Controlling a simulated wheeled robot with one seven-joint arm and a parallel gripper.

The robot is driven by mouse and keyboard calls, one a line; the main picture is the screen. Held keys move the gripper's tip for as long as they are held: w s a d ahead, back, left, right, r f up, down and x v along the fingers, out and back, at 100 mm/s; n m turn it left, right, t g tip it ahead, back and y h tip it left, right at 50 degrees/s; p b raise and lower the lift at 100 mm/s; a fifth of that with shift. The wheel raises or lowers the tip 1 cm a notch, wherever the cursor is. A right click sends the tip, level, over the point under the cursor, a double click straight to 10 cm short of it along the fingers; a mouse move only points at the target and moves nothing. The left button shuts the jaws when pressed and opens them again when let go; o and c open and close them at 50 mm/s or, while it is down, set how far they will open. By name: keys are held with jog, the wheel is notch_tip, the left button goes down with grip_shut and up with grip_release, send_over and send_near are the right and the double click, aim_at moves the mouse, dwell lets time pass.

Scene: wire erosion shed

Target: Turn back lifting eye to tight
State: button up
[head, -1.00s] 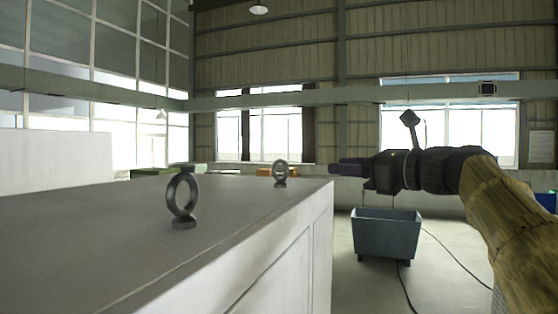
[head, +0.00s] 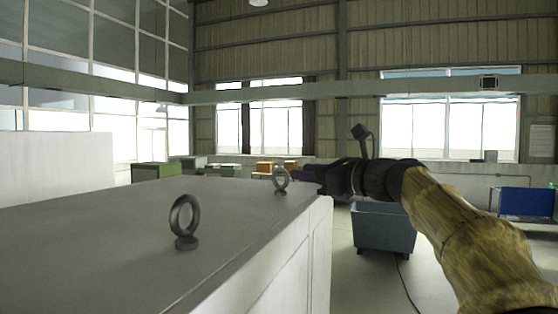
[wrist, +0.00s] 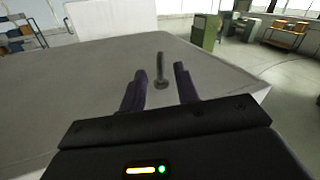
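The back lifting eye (head: 281,180), a dark grey ring on a round collar, stands upright near the far right corner of the white machine top. In the wrist view this eye (wrist: 160,72) shows nearly edge-on, in the gap between the fingers. My gripper (head: 300,173) is open, its dark purple fingers level with the ring and just right of it in the head view. I see no finger touching the ring. Whether the ring lies between the tips or just beyond them is unclear. The front lifting eye (head: 185,222) stands nearer, at the left.
The flat machine top (head: 110,235) is otherwise clear around both eyes. A grey-blue bin (head: 384,230) stands on the floor beyond the machine's right edge. A green cabinet (wrist: 205,32) and an orange-loaded cart (wrist: 288,33) stand farther back.

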aim_at(278, 169)
jog(key=p+x, duration=0.4)
jog(key=x, duration=0.4)
jog(key=shift+w+a+f, duration=0.1)
jog(key=shift+w+a, duration=0.15)
jog(key=shift+d, duration=0.1)
jog(key=shift+c, duration=1.1)
grip_shut()
